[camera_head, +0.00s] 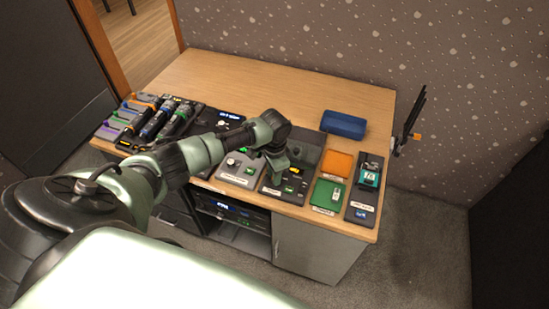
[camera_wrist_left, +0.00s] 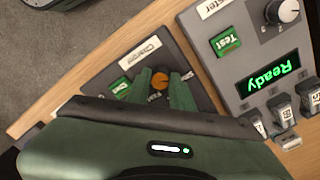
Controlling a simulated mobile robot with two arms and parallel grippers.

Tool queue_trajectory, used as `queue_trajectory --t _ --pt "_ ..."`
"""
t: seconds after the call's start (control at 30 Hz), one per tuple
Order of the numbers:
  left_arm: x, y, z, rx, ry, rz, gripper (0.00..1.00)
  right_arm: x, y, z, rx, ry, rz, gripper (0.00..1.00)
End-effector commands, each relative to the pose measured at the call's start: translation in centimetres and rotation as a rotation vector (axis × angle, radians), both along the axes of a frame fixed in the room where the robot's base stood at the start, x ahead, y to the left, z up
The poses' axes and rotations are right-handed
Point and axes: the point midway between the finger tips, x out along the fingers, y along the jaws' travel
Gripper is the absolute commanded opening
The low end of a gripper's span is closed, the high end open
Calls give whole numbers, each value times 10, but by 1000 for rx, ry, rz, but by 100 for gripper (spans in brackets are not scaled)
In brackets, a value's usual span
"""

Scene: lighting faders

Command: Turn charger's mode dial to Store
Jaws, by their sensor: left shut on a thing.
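The charger (camera_head: 269,189) is a dark panel near the front edge of the desk. In the left wrist view it shows upside down, with a white Charger label (camera_wrist_left: 140,58) and a small green display (camera_wrist_left: 121,86). Its orange mode dial (camera_wrist_left: 160,79) sits between the fingertips of my left gripper (camera_wrist_left: 161,88), which is shut on it. The dial's pointer cannot be made out, and the fingers hide some of the lettering around it. In the head view my left gripper (camera_head: 273,172) reaches down over the panel and hides the dial. My right gripper is not in view.
To the right are a green tray (camera_head: 325,195), an orange tray (camera_head: 337,164) and a blue case (camera_head: 343,124). The desk's back is clear.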

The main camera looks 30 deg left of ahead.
Motion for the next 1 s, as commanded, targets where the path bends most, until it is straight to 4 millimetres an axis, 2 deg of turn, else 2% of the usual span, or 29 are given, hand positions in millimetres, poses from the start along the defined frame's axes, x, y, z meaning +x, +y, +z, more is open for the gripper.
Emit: queue_trajectory --t 0.1,0.13,0.2,0.57,0.67,1.0 --pt "1 0 1 -1 -4 1 0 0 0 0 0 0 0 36" --pt "1 0 1 -1 -4 1 25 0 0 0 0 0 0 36" --pt "1 0 1 -1 -4 1 44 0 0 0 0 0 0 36" --pt "1 0 3 -1 -3 -1 44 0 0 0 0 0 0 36" --pt "1 0 14 -1 -4 0 44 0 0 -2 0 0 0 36" --pt "2 0 68 -1 -5 -1 44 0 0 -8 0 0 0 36"
